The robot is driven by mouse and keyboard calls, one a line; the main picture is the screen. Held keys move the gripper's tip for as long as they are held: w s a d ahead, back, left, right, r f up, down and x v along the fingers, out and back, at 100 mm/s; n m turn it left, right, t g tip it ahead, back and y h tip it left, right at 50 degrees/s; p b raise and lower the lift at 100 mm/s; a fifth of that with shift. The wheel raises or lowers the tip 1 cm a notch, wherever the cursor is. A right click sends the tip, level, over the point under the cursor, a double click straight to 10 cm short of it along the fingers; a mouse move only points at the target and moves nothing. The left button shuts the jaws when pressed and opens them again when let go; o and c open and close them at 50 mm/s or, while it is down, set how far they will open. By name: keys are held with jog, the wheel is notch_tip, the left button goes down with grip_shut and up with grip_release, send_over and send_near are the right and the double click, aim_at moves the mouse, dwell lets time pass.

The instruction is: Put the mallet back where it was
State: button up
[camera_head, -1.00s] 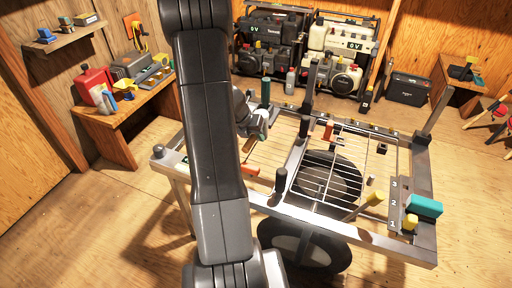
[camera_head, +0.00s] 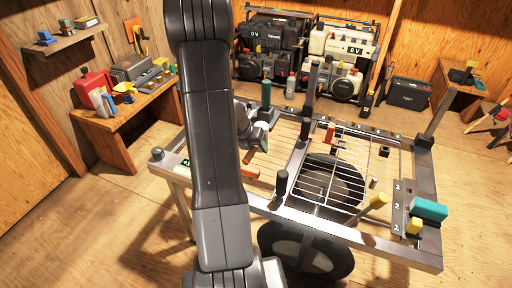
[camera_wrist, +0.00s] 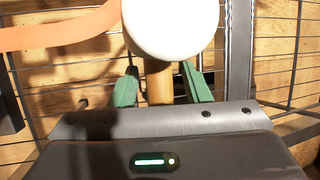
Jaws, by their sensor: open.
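In the wrist view a mallet with a white rounded head (camera_wrist: 170,25) and a wooden handle (camera_wrist: 158,82) stands before my gripper (camera_wrist: 168,88). The green fingers are open, one on each side of the handle, with gaps visible between them and the wood. The head covers the view beyond it. In the head view my gripper (camera_head: 258,138) is over the left part of the wire-topped metal cart (camera_head: 350,228), partly hidden behind my arm.
A teal block (camera_head: 428,208) and a yellow piece (camera_head: 413,226) sit by the numbered strip at the cart's right. A yellow-ended handle (camera_head: 378,200) and upright posts rise from the cart. A workbench (camera_head: 125,115) with tools stands left. An orange band (camera_wrist: 60,32) crosses the wrist view.

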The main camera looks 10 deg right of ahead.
jog(key=p+v, duration=0.4)
jog(key=v, duration=0.8)
jog(key=shift+p, duration=0.35)
jog(key=b+x, duration=0.5)
jog(key=x, duration=0.7)
jog(key=shift+f, duration=0.1)
jog(key=shift+r+p, duration=1.25)
jog(key=shift+r, duration=1)
jog(key=shift+f, duration=0.15)
